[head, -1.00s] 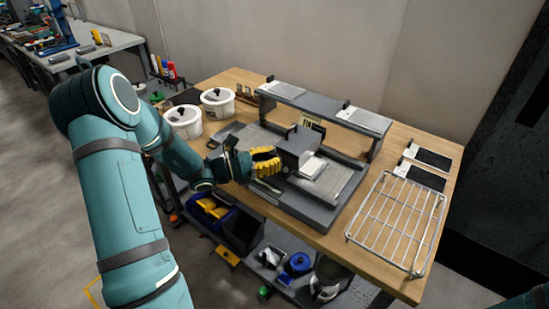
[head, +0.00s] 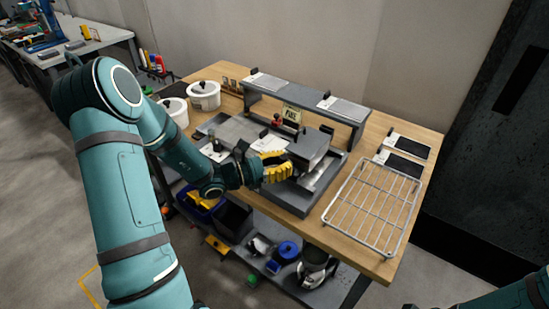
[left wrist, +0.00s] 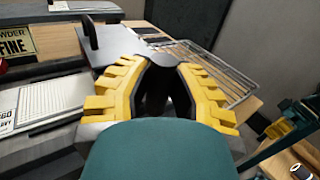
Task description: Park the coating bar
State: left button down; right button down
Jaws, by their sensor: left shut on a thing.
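The coating bar appears as a grey block (head: 311,147) with a dark upright tab, near the right end of the grey coater bed (head: 285,200). In the left wrist view the block (left wrist: 115,42) lies just ahead of the fingers. My left gripper (head: 288,169) has yellow fingers shut at the front of the block, around a dark part (left wrist: 155,85) that they mostly hide. A whitish plate (head: 270,144) lies on the bed left of the block. My right gripper is out of view.
A grey raised shelf (head: 298,104) with two plates stands behind the bed, near a POWDER FINE sign (head: 291,116). A wire rack (head: 372,206) and two dark cards (head: 402,160) lie to the right. White lidded pots (head: 204,96) stand at left.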

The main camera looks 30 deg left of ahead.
pick_arm(q)
jog(key=shift+s+d+f, duration=0.1)
jog(key=shift+d, duration=0.5)
jog(key=shift+s+d+f, duration=0.1)
jog(key=shift+d, duration=0.45)
jog(key=c, duration=0.8)
grip_release()
jog(key=shift+d+r, duration=0.15)
jog(key=shift+c, duration=0.2)
jog(key=v, duration=1.2)
jog(key=shift+w, duration=0.1)
